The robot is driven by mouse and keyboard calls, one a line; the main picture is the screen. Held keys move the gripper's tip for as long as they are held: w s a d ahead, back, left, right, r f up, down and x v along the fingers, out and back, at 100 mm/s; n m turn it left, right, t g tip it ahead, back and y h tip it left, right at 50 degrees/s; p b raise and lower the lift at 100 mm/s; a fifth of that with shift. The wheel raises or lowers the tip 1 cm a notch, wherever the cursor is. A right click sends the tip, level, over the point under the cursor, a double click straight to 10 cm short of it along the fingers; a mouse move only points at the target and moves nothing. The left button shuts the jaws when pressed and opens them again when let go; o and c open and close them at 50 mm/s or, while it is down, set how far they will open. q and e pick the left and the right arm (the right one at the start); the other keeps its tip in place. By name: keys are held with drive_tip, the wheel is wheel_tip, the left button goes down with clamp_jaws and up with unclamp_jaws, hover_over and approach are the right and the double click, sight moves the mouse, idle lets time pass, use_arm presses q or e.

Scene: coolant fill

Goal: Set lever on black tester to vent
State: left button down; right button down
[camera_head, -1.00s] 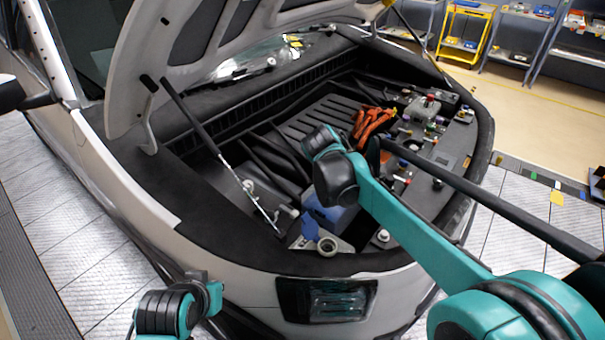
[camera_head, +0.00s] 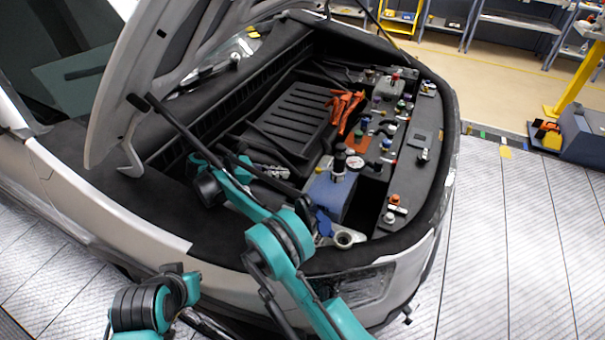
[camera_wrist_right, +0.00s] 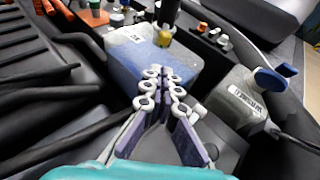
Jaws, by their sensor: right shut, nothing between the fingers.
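The black tester (camera_head: 339,160) stands upright on the pale blue reservoir (camera_head: 331,192), with a small round gauge-like part beside it. Its dark lower part and a yellow piece show at the top of the right wrist view (camera_wrist_right: 165,22). I cannot make out its lever or the lever's setting. My right gripper (camera_head: 270,171) is left of the reservoir in the head view. In the right wrist view its linked fingers (camera_wrist_right: 166,76) are together and empty, in front of the reservoir. My left arm shows at the lower left, but its gripper is not visible.
Several small coloured caps and fittings line the bay's right side. The hood and its prop rod (camera_head: 172,122) stand at left.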

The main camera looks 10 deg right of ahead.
sight(309, 184)
drive_tip(key=shift+a+f, duration=0.1)
idle(0.3)
drive_tip(key=b+x, duration=0.3)
drive_tip(key=x, duration=0.7)
